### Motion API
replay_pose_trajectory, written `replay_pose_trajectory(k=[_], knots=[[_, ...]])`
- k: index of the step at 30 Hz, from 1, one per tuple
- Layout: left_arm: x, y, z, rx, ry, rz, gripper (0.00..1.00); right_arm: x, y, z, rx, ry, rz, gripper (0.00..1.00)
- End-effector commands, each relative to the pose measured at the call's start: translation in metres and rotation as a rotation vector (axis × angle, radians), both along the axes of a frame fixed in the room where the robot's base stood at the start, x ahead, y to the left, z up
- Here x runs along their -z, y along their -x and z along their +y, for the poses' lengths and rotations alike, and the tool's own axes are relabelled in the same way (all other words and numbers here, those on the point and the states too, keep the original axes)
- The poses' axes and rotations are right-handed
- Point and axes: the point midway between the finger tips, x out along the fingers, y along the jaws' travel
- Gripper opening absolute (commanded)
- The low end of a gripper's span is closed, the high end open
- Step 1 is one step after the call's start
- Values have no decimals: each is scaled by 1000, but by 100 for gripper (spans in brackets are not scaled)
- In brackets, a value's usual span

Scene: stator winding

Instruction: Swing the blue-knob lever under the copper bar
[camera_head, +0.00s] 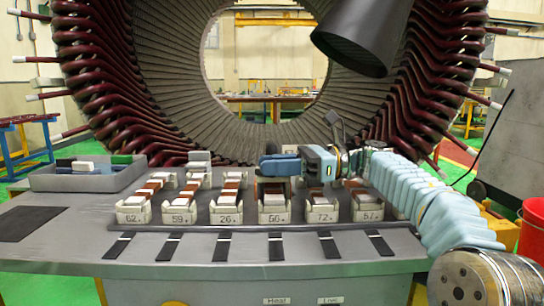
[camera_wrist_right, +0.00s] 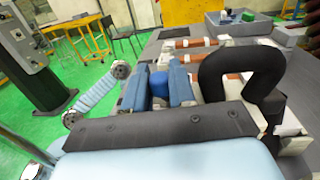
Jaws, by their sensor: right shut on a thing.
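My right gripper (camera_head: 280,166) reaches in from the right, low over the back of the block labelled 56 (camera_head: 273,217). In the right wrist view its two blue fingers (camera_wrist_right: 160,80) are shut on a blue knob (camera_wrist_right: 159,84). The knob's lever is hidden under the fingers and the hand. Copper bars (camera_head: 230,184) lie across pale numbered blocks on the bench, and some show beyond the fingers in the wrist view (camera_wrist_right: 190,44). I cannot tell whether the lever is under a bar. My left gripper is not in view.
The big stator ring (camera_head: 110,90) stands behind the bench (camera_head: 60,240). A grey tray (camera_head: 85,180) with small parts sits at the left. A dark cylinder (camera_head: 350,45) hangs above. A red bucket (camera_head: 533,228) stands at the right.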

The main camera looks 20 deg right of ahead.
Motion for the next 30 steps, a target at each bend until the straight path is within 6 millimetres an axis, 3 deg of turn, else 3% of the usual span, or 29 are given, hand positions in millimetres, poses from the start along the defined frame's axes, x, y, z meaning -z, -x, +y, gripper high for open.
replay_pose_trajectory(k=[7,24,25,28,30], knots=[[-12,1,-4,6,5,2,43,-2,-2,-3,-87,-1,-1,0],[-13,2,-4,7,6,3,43,-1,-2,-3,-116,-2,-2,0],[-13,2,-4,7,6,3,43,-1,-2,-3,-116,-2,-2,29],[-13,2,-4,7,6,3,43,-1,-2,-3,-115,-2,-1,44],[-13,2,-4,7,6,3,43,-1,-2,-3,-115,-1,-1,47]])
